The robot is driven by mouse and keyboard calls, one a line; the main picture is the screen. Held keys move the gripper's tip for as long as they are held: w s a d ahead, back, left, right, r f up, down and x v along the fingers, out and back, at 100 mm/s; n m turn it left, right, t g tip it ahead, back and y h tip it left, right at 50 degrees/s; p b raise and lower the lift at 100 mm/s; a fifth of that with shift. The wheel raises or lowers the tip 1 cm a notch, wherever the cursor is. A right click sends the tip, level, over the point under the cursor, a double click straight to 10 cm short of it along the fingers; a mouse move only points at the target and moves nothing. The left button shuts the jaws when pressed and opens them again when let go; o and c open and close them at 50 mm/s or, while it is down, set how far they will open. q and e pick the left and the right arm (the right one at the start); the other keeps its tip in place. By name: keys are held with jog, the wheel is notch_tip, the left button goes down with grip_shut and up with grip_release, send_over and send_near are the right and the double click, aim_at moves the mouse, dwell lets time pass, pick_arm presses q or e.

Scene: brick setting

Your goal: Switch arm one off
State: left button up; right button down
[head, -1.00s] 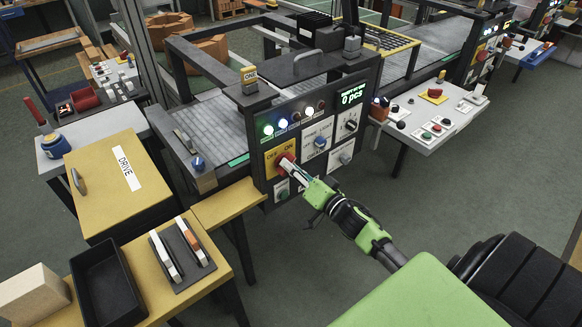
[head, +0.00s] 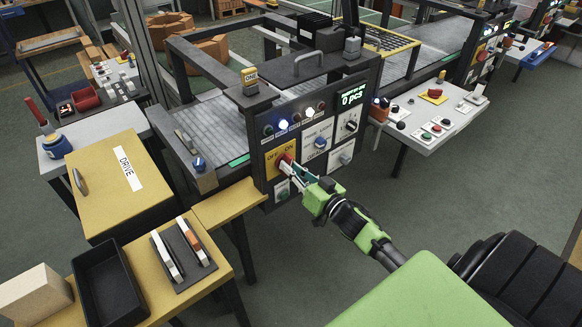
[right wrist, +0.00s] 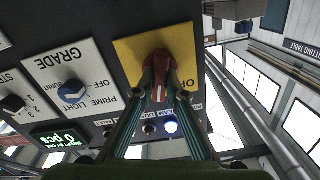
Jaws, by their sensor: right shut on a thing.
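In the right wrist view the gripper (right wrist: 160,85) has one finger on each side of the red handle (right wrist: 172,50), in front of the yellow plate (right wrist: 128,50). The fingers partly cover the handle. My left gripper is out of view.
Other knobs, such as a blue one (head: 320,142), sit close to the right of the handle. A green display (head: 352,97) reads 0 pcs. A yellow DRIVE box (head: 115,180) stands left. A white control table (head: 430,118) stands right. The floor below is clear.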

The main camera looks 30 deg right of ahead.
jog(key=n+b, duration=0.1)
jog(key=n, duration=1.1)
jog(key=shift+a, duration=0.15)
jog(key=shift+n, duration=0.4)
jog(key=c, duration=2)
grip_release()
jog(key=shift+c, duration=0.2)
jog(key=s, duration=1.2)
jog(key=shift+d, duration=0.45)
